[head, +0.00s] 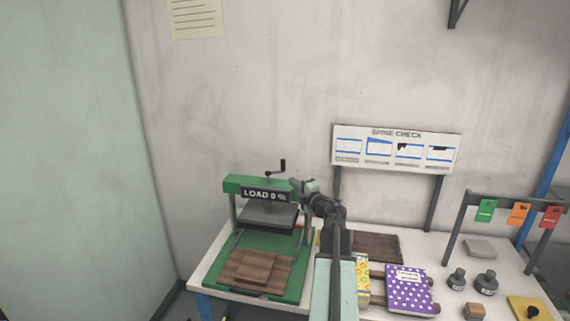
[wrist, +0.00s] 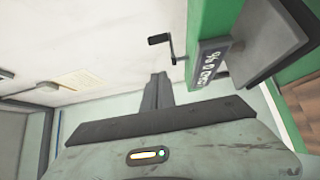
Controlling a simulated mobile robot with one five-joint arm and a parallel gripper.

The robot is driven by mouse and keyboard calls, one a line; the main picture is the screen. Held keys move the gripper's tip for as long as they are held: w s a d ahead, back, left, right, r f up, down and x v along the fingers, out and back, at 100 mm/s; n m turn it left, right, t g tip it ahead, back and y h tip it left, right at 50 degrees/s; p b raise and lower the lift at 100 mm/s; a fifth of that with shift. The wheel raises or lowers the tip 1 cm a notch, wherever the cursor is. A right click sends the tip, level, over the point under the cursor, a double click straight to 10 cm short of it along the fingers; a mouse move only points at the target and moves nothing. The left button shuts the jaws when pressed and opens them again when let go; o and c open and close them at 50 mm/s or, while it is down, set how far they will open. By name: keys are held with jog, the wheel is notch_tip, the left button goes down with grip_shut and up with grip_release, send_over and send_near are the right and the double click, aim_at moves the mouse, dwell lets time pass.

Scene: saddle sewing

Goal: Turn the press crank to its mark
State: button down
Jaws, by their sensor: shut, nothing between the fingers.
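The press (head: 245,185) is a green frame at the left of the table, with a grey plate (head: 268,214) and a sign reading what looks like "LOAD 0 %". Its dark crank (head: 277,169) stands on the top beam, the handle upright at the right end. The crank (wrist: 165,45) also shows in the wrist view, beyond my fingertips and apart from them. My gripper (head: 294,184) is at the right end of the beam, below and right of the crank. Its fingers (wrist: 157,88) are shut and empty. I cannot make out the crank's mark.
Wooden boards (head: 258,268) lie on the press's green base. To the right are a purple dotted book (head: 408,290), dark weights (head: 486,283), a tag rack (head: 482,213) and a check sign (head: 396,149) on posts.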

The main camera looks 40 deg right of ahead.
jog(key=x, duration=1)
jog(key=shift+f, duration=0.1)
jog(key=shift+w+d, duration=0.55)
jog(key=shift+d, duration=0.35)
jog(key=shift+w+d, duration=0.55)
jog(key=shift+d, duration=0.3)
